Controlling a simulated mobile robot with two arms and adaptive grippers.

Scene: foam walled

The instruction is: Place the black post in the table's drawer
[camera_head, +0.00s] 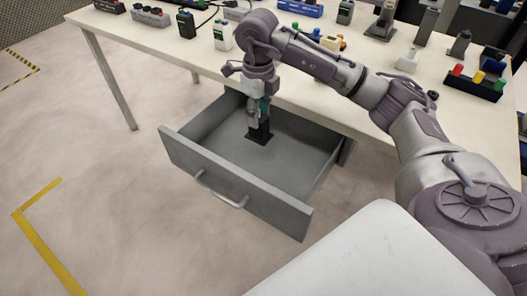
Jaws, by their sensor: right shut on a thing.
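The grey drawer (232,186) of the table is pulled open and sticks out toward me. My right arm reaches over the table edge, and its gripper (259,112) points down into the drawer. The gripper is shut on the black post (260,134), whose dark square base shows low inside the drawer, toward its back. I cannot tell if the base touches the drawer floor. The post's upper part is hidden by the fingers. My left gripper is not in view.
The table (170,42) holds several small devices along its top, including a block with coloured knobs (474,84) at right and a white-and-green device (223,36). The drawer's front and left floor are bare. Open floor (95,190) lies at left.

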